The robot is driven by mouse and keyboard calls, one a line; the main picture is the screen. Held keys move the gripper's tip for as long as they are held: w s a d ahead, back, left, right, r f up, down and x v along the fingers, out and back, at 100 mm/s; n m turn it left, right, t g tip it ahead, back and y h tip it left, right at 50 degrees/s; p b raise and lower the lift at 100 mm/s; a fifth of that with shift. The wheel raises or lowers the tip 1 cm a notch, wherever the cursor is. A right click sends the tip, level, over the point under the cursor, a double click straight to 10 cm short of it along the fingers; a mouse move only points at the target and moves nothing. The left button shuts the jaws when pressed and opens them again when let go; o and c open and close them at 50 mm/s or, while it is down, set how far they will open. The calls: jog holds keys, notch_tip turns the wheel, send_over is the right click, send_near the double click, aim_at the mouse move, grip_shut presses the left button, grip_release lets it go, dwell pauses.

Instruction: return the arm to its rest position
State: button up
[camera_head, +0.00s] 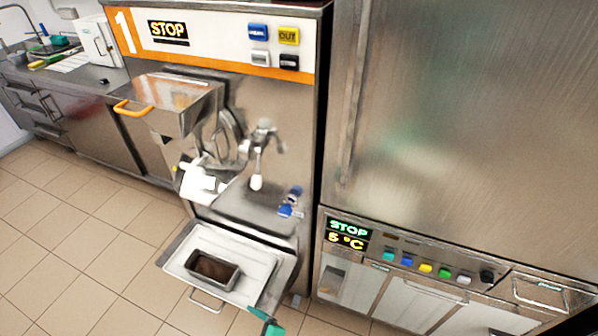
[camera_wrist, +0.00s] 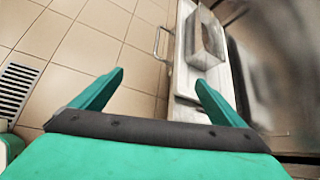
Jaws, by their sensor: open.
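My gripper (camera_wrist: 158,92) is open and empty in the wrist view, its two teal fingers spread apart over the tiled floor. In the head view only a small teal part of my gripper (camera_head: 265,321) shows at the bottom edge, close to the front right corner of the pull-out shelf (camera_head: 256,266). The rest of my arm is out of view there. A metal pan (camera_head: 214,270) with something dark brown in it sits on the shelf. The pan (camera_wrist: 206,38) also shows in the wrist view, beyond the right finger and apart from it.
The batch freezer (camera_head: 285,110) marked 1 stands behind the shelf, with an orange-handled hopper (camera_head: 180,95). A tall steel cabinet (camera_head: 470,130) stands to its right. A counter with a sink (camera_head: 50,50) is at the left. The tiled floor (camera_head: 90,220) at left is clear.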

jog(key=s+d+r+n+t+h, duration=0.4)
jog(key=s+d+n+h, duration=0.3)
jog(key=s+d, duration=0.5)
jog(key=s+d+r+n+t, duration=0.1)
jog(key=s+r+n, duration=0.2)
jog(key=r, duration=0.3)
jog(key=s+d+r+n+t+h, duration=0.1)
jog(key=s+r+n+t, duration=0.1)
jog(key=r+n, duration=0.3)
jog(key=s+d+r+n+t, duration=0.1)
jog(key=s+r+n, duration=0.3)
jog(key=r, duration=0.4)
jog(key=shift+d+n, duration=0.5)
